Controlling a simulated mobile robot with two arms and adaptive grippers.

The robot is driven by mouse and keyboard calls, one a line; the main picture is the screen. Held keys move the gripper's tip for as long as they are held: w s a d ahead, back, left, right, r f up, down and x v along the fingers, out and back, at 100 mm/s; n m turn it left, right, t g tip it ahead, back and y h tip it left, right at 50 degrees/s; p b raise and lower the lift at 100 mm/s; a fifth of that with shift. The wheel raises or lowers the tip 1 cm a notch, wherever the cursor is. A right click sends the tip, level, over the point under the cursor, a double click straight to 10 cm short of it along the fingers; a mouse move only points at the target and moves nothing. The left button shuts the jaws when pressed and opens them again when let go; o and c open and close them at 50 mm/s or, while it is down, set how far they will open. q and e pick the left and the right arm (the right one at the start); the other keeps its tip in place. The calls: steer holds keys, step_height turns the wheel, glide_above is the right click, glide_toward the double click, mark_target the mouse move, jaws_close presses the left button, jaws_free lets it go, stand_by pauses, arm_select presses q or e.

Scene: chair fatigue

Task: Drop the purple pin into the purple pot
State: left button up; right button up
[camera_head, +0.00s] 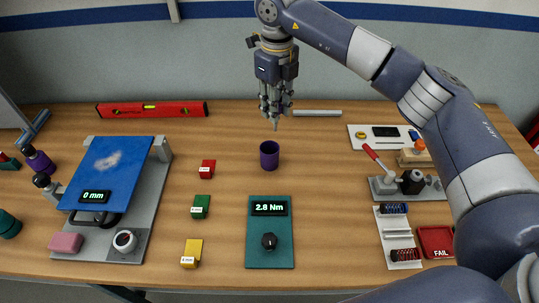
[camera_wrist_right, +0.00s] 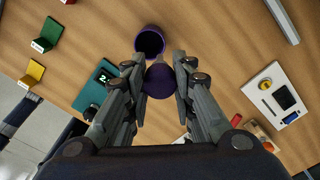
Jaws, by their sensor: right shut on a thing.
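The purple pot (camera_head: 269,157) is a small open cup standing upright on the wooden table, near its middle. It also shows in the wrist view (camera_wrist_right: 150,41), just beyond my fingertips. My right gripper (camera_head: 275,108) hangs above the table, pointing down, over and slightly behind the pot in the head view. In the wrist view its fingers (camera_wrist_right: 159,78) are shut on the purple pin (camera_wrist_right: 160,85), whose round purple head shows between them. A thin tip below the fingers shows in the head view; the rest of the pin is hidden there. My left gripper is not in view.
A teal torque display board (camera_head: 281,250) lies in front. A blue-topped test stand (camera_head: 112,172) is at left; a clamp fixture (camera_head: 383,186) is at right.

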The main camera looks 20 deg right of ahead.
step_height(320, 180, down, 5)
steer(key=b, duration=0.3)
steer(key=shift+f, duration=0.5)
steer(key=o, duration=1)
steer(key=shift+o, duration=0.2)
steer(key=shift+r, duration=0.15)
step_height(320, 180, up, 12)
steer(key=shift+f, duration=0.1)
